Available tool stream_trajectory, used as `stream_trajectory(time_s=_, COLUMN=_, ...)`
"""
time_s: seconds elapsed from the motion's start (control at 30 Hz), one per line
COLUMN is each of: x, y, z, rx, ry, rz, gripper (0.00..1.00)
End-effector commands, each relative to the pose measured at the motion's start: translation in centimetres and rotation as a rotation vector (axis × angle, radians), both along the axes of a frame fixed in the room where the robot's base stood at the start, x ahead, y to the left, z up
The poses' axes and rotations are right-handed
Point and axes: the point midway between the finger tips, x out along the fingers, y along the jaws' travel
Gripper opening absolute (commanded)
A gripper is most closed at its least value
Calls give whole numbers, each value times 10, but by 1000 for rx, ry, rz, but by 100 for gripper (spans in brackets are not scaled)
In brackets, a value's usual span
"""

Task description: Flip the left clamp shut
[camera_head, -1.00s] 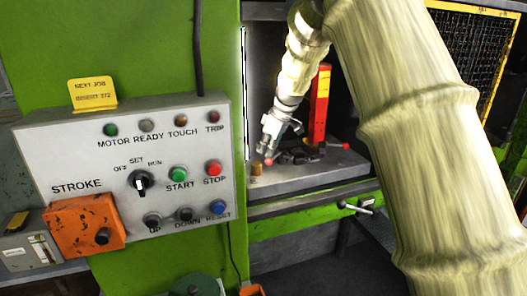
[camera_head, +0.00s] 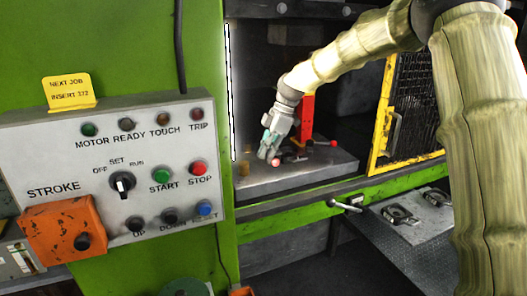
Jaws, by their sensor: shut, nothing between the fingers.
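The left clamp shows as a red ball-ended handle (camera_head: 276,162) low over the press bed (camera_head: 300,178), at the left of the bed's clamps. My gripper (camera_head: 266,156) is shut and empty, pointing down right beside this red ball. I cannot tell whether the two touch. The rest of the left clamp is dark and partly hidden behind my gripper. A second red ball (camera_head: 332,143) marks the right clamp, farther right on the bed. A red upright block (camera_head: 307,118) stands behind my gripper.
The grey control panel (camera_head: 110,165) with its buttons and switch is at left. An open yellow-framed mesh guard (camera_head: 385,110) stands right of the bed. A bar handle (camera_head: 346,205) sticks out of the green front rail. A tray (camera_head: 405,225) holds dark metal parts at right.

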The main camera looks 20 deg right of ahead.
Motion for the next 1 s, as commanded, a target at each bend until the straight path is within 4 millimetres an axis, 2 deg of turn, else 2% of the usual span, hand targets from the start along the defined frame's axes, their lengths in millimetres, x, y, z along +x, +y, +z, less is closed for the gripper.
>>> stream_trajectory(time_s=0.4, x=-4, y=-10, z=-1, rx=0, ry=2, rz=155, gripper=0)
stream_trajectory(time_s=1.0, x=-4, y=-12, z=1, rx=0, ry=1, rz=169, gripper=0)
